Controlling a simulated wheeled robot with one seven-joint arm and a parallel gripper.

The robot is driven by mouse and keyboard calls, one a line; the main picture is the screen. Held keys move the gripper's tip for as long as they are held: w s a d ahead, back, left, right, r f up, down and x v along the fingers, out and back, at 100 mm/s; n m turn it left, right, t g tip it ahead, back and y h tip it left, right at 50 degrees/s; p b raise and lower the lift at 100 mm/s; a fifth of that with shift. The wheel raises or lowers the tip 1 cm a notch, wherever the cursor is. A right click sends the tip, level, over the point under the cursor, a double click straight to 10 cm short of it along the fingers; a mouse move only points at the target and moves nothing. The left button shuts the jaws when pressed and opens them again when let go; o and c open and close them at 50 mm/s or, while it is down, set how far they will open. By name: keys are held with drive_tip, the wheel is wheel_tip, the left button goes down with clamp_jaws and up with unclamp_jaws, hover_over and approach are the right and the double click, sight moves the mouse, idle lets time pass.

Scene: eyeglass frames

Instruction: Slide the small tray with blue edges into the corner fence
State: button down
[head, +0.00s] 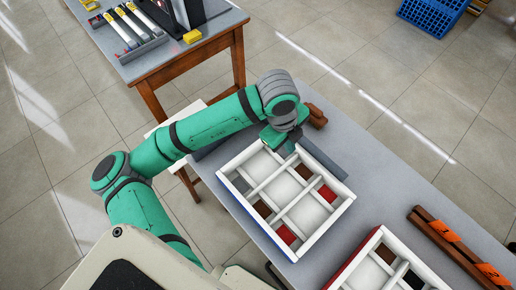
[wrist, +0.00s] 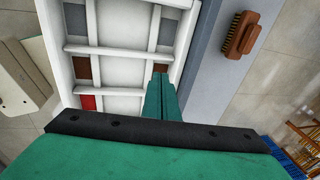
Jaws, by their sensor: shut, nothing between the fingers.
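The small tray with blue edges (head: 262,232) is a white divided tray on the grey table, with grey, brown and red inserts in some compartments. It also fills the upper middle of the wrist view (wrist: 118,50). Grey-blue fence bars lie along its far right side (head: 324,161) and near its upper left side (head: 212,149); the corner where they meet is hidden behind my arm. My gripper (head: 291,146) is shut and empty at the tray's far edge. In the wrist view its fingers (wrist: 160,85) overlap the tray near its right wall; I cannot tell whether they touch it.
A second white tray with red edges (head: 372,262) stands at the lower right. Brown bars with orange labels (head: 455,245) lie farther right. A brown brush (wrist: 238,35) lies beyond the fence. Another table (head: 150,62) stands at the back left.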

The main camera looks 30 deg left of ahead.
drive_tip(key=s+a+g+y, duration=0.2)
drive_tip(key=s+a, duration=0.2)
drive_tip(key=a, duration=0.2)
hover_over(255, 160)
drive_tip(key=s+d, duration=0.1)
drive_tip(key=d, duration=0.3)
wheel_tip(255, 160, down, 10)
drive_tip(key=shift+s+a+f, duration=0.15)
drive_tip(key=shift+f, duration=0.05)
drive_tip(key=shift+w+a+f, duration=0.1)
drive_tip(key=shift+w+a, duration=0.1)
drive_tip(key=shift+a, duration=1)
drive_tip(key=shift+w+a, duration=0.35)
drive_tip(key=shift+a, duration=0.45)
drive_tip(key=shift+d, duration=0.1)
